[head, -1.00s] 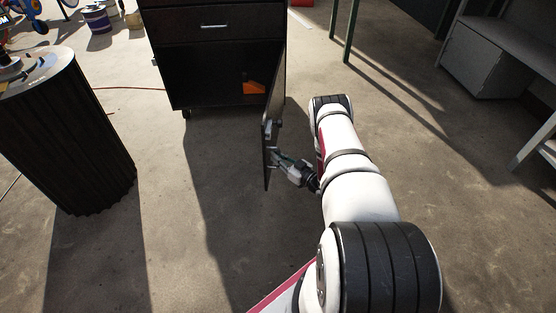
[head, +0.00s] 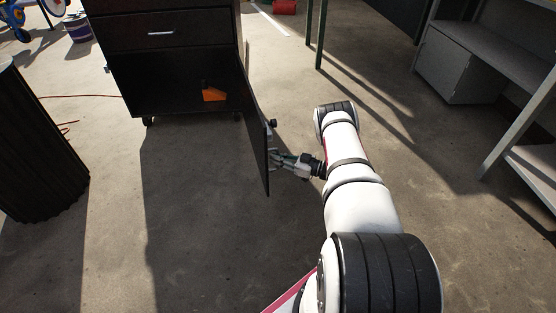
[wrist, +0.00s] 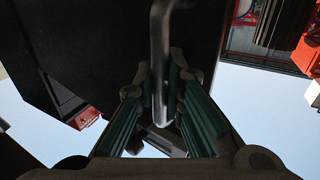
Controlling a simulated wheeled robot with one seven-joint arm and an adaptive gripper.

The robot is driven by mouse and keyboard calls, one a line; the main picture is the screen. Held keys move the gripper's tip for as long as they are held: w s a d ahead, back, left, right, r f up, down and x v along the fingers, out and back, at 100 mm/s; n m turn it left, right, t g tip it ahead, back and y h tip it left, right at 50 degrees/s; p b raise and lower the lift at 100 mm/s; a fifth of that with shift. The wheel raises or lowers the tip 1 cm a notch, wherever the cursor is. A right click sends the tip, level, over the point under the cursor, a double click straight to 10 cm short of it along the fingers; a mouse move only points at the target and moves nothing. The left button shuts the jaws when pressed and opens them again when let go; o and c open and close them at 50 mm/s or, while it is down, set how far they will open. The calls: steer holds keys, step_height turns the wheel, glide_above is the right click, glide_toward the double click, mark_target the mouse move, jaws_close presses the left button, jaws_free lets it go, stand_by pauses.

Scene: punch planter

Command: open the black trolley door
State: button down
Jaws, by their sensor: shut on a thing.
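The black trolley (head: 175,75) stands at the upper left of the head view. Its door (head: 256,135) is swung wide open on the right side, seen nearly edge-on and reaching toward me. My gripper (head: 279,160) is at the door's right-hand face, near its free edge. In the wrist view, a grey bar handle (wrist: 159,60) runs down between the fingers of my gripper (wrist: 165,95), which are shut on it. The dark door panel (wrist: 95,50) fills the space behind the handle.
An orange object (head: 213,94) lies in the trolley's open compartment. A dark ribbed bin (head: 35,150) stands at the left. A grey cabinet and shelf (head: 445,65) are at the right. The floor (head: 195,230) before the trolley is clear.

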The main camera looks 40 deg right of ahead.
steer(key=shift+s+f, duration=0.2)
steer(key=shift+s, duration=0.15)
steer(key=c, duration=1.7)
jaws_free()
steer(key=shift+o, duration=0.2)
steer(key=shift+w+d+r, duration=0.1)
steer(key=v, duration=1.2)
steer(key=shift+w+d, duration=0.1)
steer(key=shift+w, duration=0.05)
